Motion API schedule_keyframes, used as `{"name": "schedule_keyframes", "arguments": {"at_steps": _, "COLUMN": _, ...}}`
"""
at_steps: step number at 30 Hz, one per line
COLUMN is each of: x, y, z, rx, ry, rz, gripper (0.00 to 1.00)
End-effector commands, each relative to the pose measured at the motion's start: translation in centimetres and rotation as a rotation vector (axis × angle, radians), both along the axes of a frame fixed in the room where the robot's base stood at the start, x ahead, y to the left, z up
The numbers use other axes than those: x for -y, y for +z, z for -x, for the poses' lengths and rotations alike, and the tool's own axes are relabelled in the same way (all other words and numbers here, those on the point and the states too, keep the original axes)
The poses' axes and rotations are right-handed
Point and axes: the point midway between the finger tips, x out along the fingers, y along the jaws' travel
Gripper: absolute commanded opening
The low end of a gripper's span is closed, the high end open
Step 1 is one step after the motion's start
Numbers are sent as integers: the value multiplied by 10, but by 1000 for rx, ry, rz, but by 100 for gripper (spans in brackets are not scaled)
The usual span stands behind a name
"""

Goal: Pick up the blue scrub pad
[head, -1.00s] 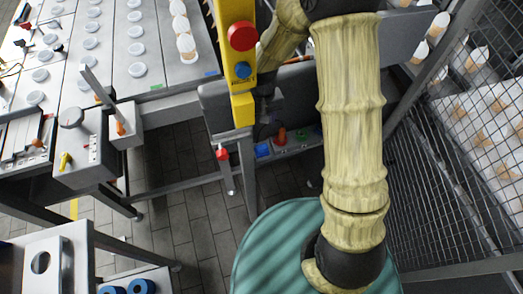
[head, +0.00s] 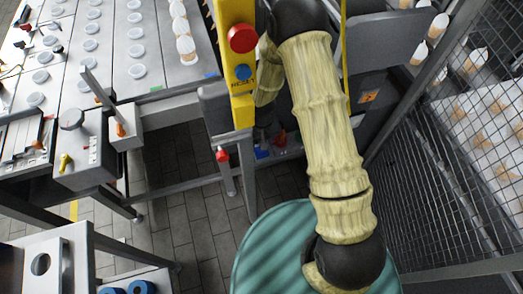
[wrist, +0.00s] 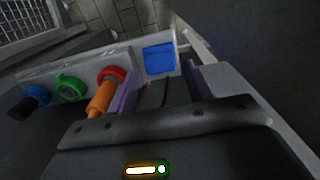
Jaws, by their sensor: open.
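The blue scrub pad (wrist: 159,58) is a flat blue square at the right end of a grey rail in the wrist view. In the head view it is a small blue patch (head: 262,153) low behind the yellow post. My gripper (wrist: 162,88) is open and empty, with purple-grey finger pads. The pad shows beyond the gap between the fingers, apart from them as far as I can tell. In the head view, my arm and the post hide most of the gripper.
On the same rail, left of the pad in the wrist view, are an orange-handled item with a red ring (wrist: 110,78), a green ring (wrist: 70,87) and a blue ring with a black handle (wrist: 35,99). The yellow post (head: 238,75) and wire fence (head: 450,150) flank my arm.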

Motion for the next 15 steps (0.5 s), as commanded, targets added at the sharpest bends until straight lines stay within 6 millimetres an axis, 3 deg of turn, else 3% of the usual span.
{"name": "schedule_keyframes", "arguments": {"at_steps": 8, "x": 0, "y": -1, "z": 0, "rx": -1, "ry": 0, "rz": 0, "gripper": 51}}
{"name": "schedule_keyframes", "arguments": {"at_steps": 15, "x": 1, "y": -25, "z": 1, "rx": -5, "ry": 0, "rz": 2, "gripper": 51}}
